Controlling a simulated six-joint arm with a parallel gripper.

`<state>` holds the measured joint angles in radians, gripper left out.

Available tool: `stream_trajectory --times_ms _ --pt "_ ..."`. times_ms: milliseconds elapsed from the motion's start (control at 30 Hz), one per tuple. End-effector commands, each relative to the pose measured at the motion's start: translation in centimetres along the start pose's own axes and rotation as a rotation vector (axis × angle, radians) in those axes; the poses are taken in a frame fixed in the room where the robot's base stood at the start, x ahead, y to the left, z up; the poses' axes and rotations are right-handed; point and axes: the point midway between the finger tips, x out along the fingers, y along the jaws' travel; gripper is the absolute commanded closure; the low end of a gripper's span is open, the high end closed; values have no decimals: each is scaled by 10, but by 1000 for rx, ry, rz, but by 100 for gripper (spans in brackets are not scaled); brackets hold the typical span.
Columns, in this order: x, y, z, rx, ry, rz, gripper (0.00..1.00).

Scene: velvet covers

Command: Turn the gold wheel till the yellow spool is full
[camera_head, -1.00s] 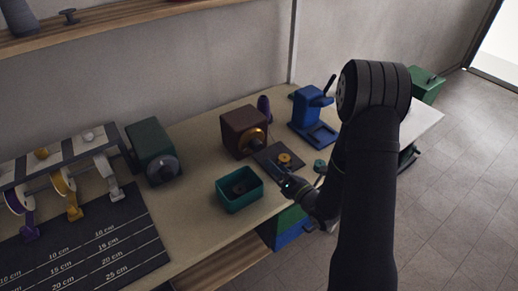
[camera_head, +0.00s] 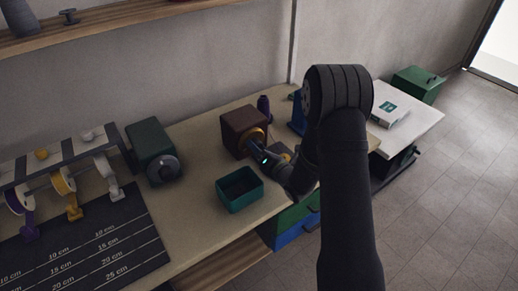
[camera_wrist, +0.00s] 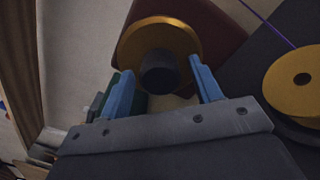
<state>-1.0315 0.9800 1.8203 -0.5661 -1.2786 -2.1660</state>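The gold wheel (camera_head: 262,137) is on the front of a maroon box (camera_head: 238,127). In the wrist view the gold wheel (camera_wrist: 185,33) is a round disc with a dark knob (camera_wrist: 160,73) standing out from it. My gripper (camera_head: 264,153) is at the wheel. In the wrist view my gripper (camera_wrist: 160,80) has its blue fingers apart, one on each side of the knob, with gaps showing. A round gold piece (camera_wrist: 296,85) lies to the right; I cannot tell whether it is the yellow spool. A yellow spool (camera_head: 63,183) hangs on the left rack.
A teal bin (camera_head: 238,190) stands in front of the maroon box. A dark green machine (camera_head: 150,150) is to its left. A blue stand (camera_head: 297,113) is partly hidden behind my arm. A black measuring mat (camera_head: 85,245) lies at left. A purple thread (camera_wrist: 268,22) crosses the wrist view.

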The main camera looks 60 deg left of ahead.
Motion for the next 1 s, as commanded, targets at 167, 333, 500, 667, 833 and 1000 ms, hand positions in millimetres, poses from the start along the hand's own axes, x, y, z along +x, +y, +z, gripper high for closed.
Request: stream_trajectory --times_ms 167,333,500,667,833,1000 --pt "0 0 0 0 0 0 78" --pt "0 0 0 2 0 0 83" --pt "0 0 0 32 0 0 83" --pt "0 0 0 106 -1 0 83" --pt "0 0 0 235 -1 0 83" --pt "0 0 0 393 -1 0 83"
